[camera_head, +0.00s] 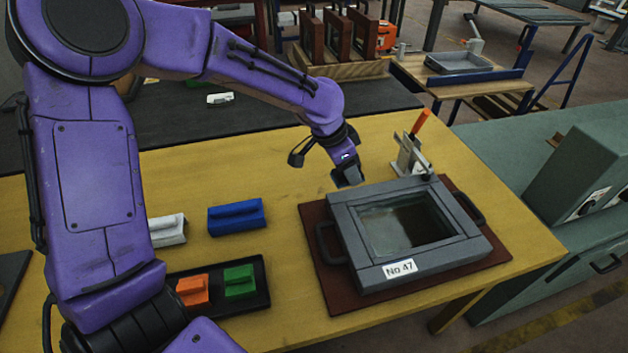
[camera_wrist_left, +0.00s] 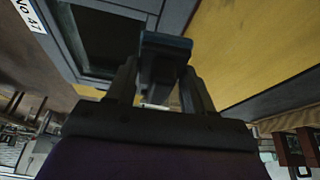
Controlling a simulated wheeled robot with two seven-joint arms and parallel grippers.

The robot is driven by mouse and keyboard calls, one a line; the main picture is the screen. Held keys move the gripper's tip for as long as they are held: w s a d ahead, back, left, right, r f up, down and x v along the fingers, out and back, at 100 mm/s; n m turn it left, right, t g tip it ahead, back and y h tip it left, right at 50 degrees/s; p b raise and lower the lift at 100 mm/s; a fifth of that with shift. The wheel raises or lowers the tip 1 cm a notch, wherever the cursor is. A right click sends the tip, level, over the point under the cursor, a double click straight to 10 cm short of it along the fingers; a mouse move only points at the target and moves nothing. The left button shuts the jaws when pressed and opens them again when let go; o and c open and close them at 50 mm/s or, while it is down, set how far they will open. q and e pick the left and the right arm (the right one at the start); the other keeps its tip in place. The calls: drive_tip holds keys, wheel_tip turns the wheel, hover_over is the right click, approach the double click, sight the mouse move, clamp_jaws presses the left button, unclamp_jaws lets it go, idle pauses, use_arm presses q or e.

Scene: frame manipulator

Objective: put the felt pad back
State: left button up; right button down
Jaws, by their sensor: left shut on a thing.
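My left gripper (camera_head: 346,166) is above the yellow table, just beyond the back left corner of the grey frame. It is shut on a small dark grey-blue block, which I take to be the felt pad (camera_head: 349,176). In the left wrist view the pad (camera_wrist_left: 165,46) spans the fingertips, with the frame beside it. The grey frame (camera_head: 345,222), labelled No 47, lies on a brown mat (camera_head: 312,240) and has a dark glassy window and black side handles. My right gripper is in neither view.
A black tray (camera_head: 222,303) holds an orange block (camera_head: 192,291) and a green block (camera_head: 239,282). A blue block (camera_head: 236,217) and a white block (camera_head: 167,231) lie behind it. An orange-handled clamp (camera_head: 412,152) stands at the frame's back edge. The table between blue block and frame is clear.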

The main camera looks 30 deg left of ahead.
use_arm(q)
drive_tip(key=shift+w+a+m, duration=0.2)
drive_tip(key=shift+a+m, duration=0.05)
drive_tip(key=shift+m, duration=0.15)
drive_tip(key=w+a+f+p, duration=0.2)
drive_tip(key=w+a+f, duration=0.15)
drive_tip(key=a, duration=0.35)
drive_tip(key=p, duration=0.1)
hover_over(322, 177)
drive_tip(key=s+a, duration=0.1)
wheel_tip(322, 177, down, 6)
drive_tip(key=shift+s+f, duration=0.15)
drive_tip(key=shift+f, duration=0.05)
wheel_tip(322, 177, down, 2)
drive_tip(key=shift+f+p, duration=0.25)
drive_tip(key=shift+p, duration=0.25)
drive_tip(key=shift+f, duration=0.25)
drive_tip(key=o, duration=1.1)
